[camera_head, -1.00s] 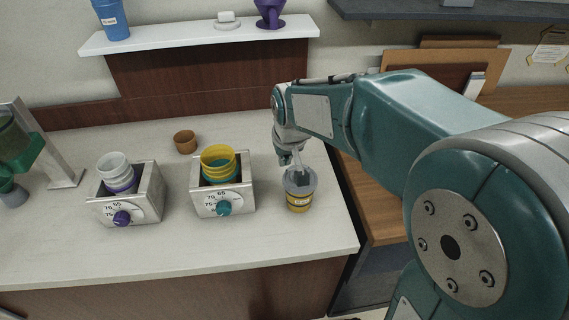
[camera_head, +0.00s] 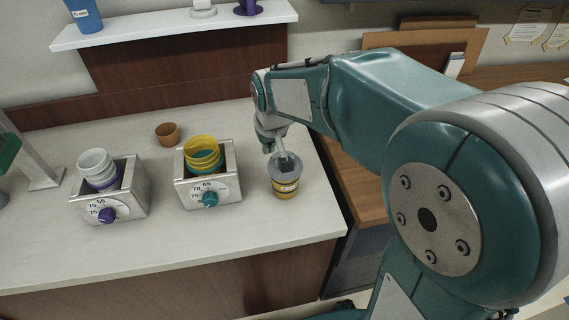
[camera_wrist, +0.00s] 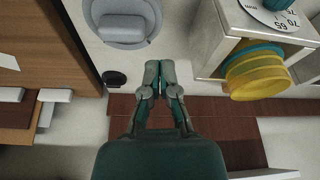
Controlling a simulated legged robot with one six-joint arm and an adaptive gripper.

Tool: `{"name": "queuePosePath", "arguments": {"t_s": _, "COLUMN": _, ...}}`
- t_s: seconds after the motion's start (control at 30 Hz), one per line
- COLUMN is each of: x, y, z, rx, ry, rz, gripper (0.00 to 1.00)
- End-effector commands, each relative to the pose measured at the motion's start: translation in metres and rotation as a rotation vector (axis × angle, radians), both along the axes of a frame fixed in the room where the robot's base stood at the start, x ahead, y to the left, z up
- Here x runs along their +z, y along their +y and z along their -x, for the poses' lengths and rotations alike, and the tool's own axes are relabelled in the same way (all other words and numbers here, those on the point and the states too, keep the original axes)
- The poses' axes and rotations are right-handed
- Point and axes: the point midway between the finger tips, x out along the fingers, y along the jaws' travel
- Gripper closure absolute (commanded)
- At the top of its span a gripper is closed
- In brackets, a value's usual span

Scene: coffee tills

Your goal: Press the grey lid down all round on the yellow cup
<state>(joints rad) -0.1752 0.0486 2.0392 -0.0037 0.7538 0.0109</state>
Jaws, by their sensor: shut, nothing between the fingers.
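The yellow cup (camera_head: 285,190) stands upright on the counter near its right end, with a pale label on its front. The grey lid (camera_head: 284,168) lies on top of it; it also shows as a round disc with a raised middle in the wrist view (camera_wrist: 122,32). I cannot tell how evenly the lid sits around the rim. My gripper (camera_head: 284,156) points down at the lid's far side, fingers together and empty. In the wrist view the closed fingertips (camera_wrist: 158,68) appear beside the lid; contact cannot be told.
To the left stand a metal dial box (camera_head: 222,191) holding yellow and teal cups, and another (camera_head: 132,207) with white and purple cups. A brown cup (camera_head: 167,133) stands behind. A small dark round thing (camera_wrist: 114,79) is near the lid. The counter's front is clear.

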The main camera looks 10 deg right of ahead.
Motion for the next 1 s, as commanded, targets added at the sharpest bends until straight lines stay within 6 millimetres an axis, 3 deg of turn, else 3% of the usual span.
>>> {"name": "queuePosePath", "arguments": {"t_s": 0.43, "x": 0.000, "y": -0.001, "z": -0.002, "rx": -0.003, "ry": 0.000, "rz": 0.000, "gripper": 1.00}}
{"name": "queuePosePath", "arguments": {"t_s": 0.6, "x": 0.007, "y": -0.031, "z": -0.034, "rx": -0.074, "ry": -0.001, "rz": 0.000, "gripper": 1.00}}
{"name": "queuePosePath", "arguments": {"t_s": 0.7, "x": 0.007, "y": -0.038, "z": -0.040, "rx": -0.090, "ry": 0.002, "rz": 0.000, "gripper": 1.00}}
{"name": "queuePosePath", "arguments": {"t_s": 1.0, "x": -0.023, "y": -0.037, "z": -0.039, "rx": -0.087, "ry": 0.003, "rz": 0.000, "gripper": 1.00}}
